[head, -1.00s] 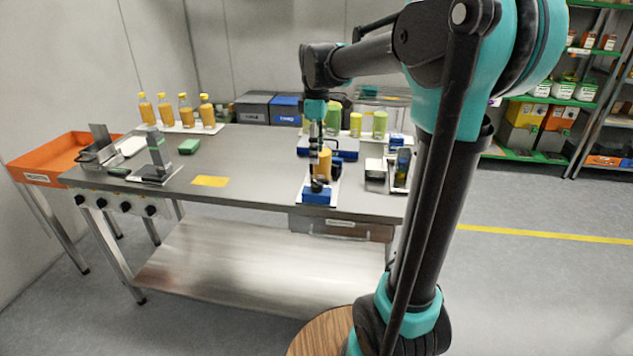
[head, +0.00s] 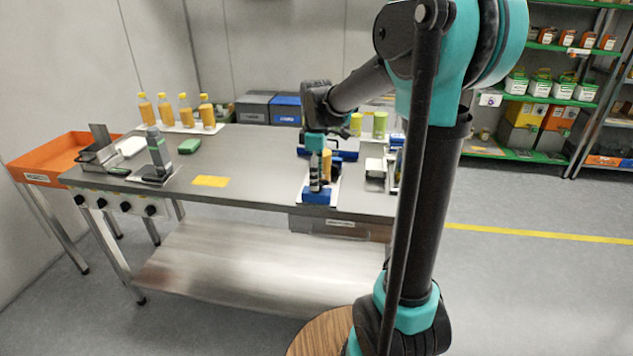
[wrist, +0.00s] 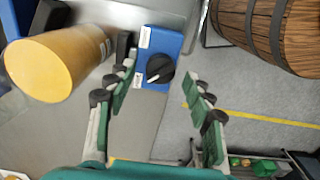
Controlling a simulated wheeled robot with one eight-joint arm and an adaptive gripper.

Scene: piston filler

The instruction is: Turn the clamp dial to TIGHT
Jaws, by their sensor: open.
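The clamp dial (wrist: 160,68) is a round black knob with a white pointer mark, set on a blue box (wrist: 154,42). The pointer faces toward the lower left of the wrist view. White labels (wrist: 145,37) sit at the box's upper and lower left; their words are too small to read. The blue box also shows in the head view (head: 317,198) at the table's front edge, its dial hidden there. My gripper (wrist: 163,75) is open, with one finger on each side of the dial and nothing between the pads. I cannot tell whether either finger touches it.
An orange-yellow cylinder (wrist: 52,68) stands close to the left finger, behind the box in the head view (head: 327,163). A black post (wrist: 123,47) is beside the box. Several bottles (head: 184,110) stand at the back left.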

